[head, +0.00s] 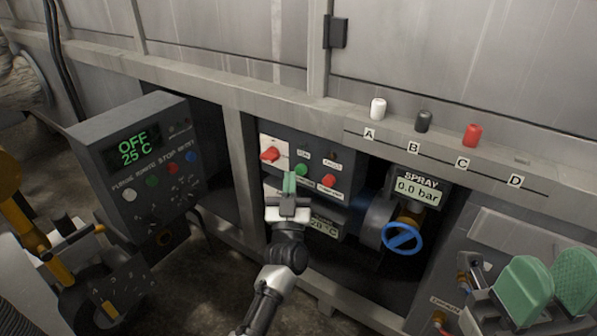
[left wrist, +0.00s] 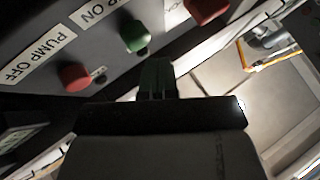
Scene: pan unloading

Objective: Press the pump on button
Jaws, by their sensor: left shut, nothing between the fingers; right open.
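The green pump on button (head: 302,169) is on the grey control panel under the ledge. In the left wrist view the green button (left wrist: 134,36) shows near a label partly reading "ON". A red button (left wrist: 75,76) sits by the "PUMP OFF" label (left wrist: 38,62). My left gripper (head: 289,183) is shut and empty, its green fingertips just in front of the panel, close to the green button. In the wrist view its fingertips (left wrist: 156,66) are beside the green button; I cannot tell whether they touch it. My right gripper (head: 548,285) is open at the lower right.
A red switch (head: 270,154) and another red button (head: 328,181) flank the green button. A blue handwheel (head: 402,238) stands right of the panel, below the spray display (head: 418,190). A control box (head: 140,160) reading "OFF 25 C" stands left. White, black and red knobs line the ledge (head: 270,90).

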